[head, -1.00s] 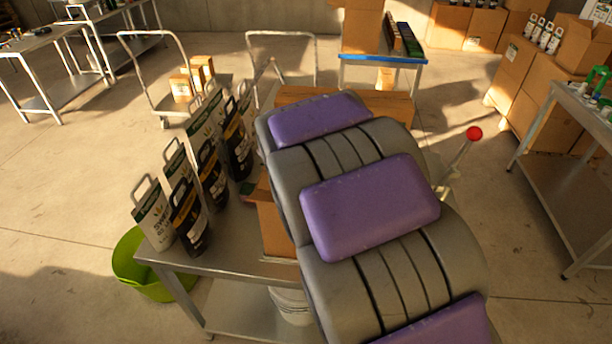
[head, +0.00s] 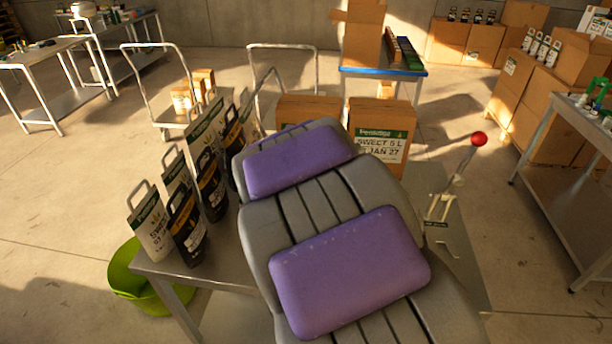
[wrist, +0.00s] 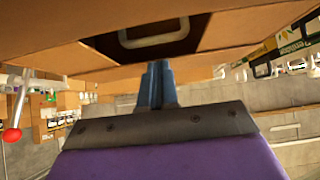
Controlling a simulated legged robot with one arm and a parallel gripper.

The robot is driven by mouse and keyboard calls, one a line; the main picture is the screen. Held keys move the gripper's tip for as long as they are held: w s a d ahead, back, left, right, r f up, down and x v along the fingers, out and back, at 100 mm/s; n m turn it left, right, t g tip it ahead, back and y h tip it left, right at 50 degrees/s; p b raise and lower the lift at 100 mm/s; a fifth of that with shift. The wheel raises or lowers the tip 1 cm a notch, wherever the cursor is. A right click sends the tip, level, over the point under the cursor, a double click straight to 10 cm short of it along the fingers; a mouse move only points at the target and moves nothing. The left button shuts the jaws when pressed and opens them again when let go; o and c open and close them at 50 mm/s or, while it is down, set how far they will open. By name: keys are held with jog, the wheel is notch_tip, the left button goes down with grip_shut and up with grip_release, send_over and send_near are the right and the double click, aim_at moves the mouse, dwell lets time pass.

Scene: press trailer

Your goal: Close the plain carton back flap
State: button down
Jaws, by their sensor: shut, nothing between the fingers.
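In the wrist view, my gripper (wrist: 157,68) shows two blue fingers pressed together and empty. Their tips are close to a brown carton's cardboard panels (wrist: 225,50), which span the upper picture; contact cannot be told. Between the panels is a dark gap (wrist: 150,45) with a pale bag handle (wrist: 153,36) inside, so the carton is partly open. Which panel is the back flap cannot be told. In the head view, my grey and purple arm hides my gripper and the carton in front of it.
Black and white pouches (head: 185,210) stand on the left of the metal table (head: 205,275). A labelled carton (head: 382,145) and another brown carton (head: 308,108) are at the back. A red-knobbed lever (head: 478,139) rises at the right. A green tub (head: 130,285) is on the floor.

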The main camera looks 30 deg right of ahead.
jog(key=shift+r, duration=0.15)
jog(key=s+a+r+p, duration=0.35)
jog(key=s+r, duration=0.25)
jog(key=r, duration=0.6)
jog(key=s+a+f+n+g+y, duration=0.1)
jog(key=s+f, duration=0.4)
jog(key=s, duration=0.5)
jog(key=s+a+f+n+g+y+b, duration=0.1)
jog(key=s+a+f+n+g+y, duration=0.1)
jog(key=s, duration=0.8)
jog(key=s+a+f+n+g+y, duration=0.2)
jog(key=s+a+f+g, duration=0.4)
jog(key=s, duration=0.4)
jog(key=shift+s+a+f+n+g, duration=0.3)
jog(key=shift+a+f+n, duration=0.3)
jog(key=shift+f+n, duration=0.25)
jog(key=c, duration=1.8)
grip_release()
jog(key=shift+w, duration=0.1)
